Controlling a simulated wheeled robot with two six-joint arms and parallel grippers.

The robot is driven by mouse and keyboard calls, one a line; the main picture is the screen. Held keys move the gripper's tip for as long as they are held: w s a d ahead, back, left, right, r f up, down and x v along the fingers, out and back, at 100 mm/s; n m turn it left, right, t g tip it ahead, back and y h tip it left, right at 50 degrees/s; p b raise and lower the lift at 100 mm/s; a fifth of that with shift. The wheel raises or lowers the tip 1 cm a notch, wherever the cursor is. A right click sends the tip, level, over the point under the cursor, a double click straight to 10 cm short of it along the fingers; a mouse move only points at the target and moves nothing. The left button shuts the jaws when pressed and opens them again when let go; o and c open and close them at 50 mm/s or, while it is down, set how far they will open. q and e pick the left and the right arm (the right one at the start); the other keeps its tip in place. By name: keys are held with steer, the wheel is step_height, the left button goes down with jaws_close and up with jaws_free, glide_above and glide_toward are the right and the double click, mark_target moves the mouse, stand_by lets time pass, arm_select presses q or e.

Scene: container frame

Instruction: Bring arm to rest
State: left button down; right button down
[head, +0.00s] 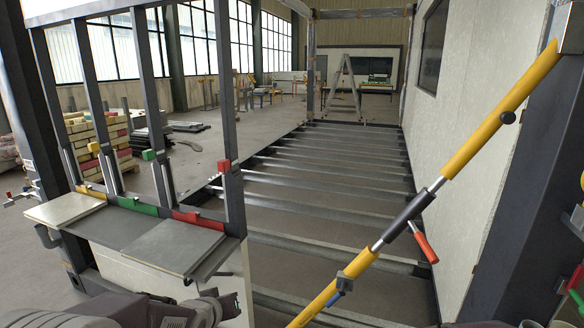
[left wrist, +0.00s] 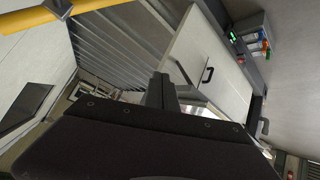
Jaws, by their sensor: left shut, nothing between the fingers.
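My left arm comes in along the bottom left of the head view, with its wrist end below the grey work shelf (head: 172,250). My left gripper (left wrist: 162,92) shows in the left wrist view as dark fingers, shut and empty, pointing away over the large dark body close to the camera. The fingers touch nothing that I can make out. Only a dark sliver, perhaps my right arm, shows at the bottom right edge of the head view. My right gripper is not in view.
A yellow diagonal brace (head: 465,150) with a red handle (head: 422,248) crosses the right side. Grey uprights with red, green and yellow clamps stand behind the shelf at left. The floor frame of parallel grey beams (head: 335,170) lies beyond. A pale wall panel (head: 470,130) stands at right.

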arm_select(q)
steer(key=s+a+f+m+g, duration=0.1)
steer(key=s+f+g, duration=0.35)
steer(key=s, duration=0.45)
steer(key=s+f+m+g, duration=0.1)
steer(key=s+f+g, duration=0.3)
steer(key=s, duration=0.6)
step_height(320, 180, up, 14)
steer(key=s+p, duration=0.1)
steer(key=p, duration=1.3)
steer(key=shift+s+a+m+y+p, duration=0.15)
steer(key=shift+s+m+y+p, duration=0.15)
steer(key=shift+s+p, duration=0.1)
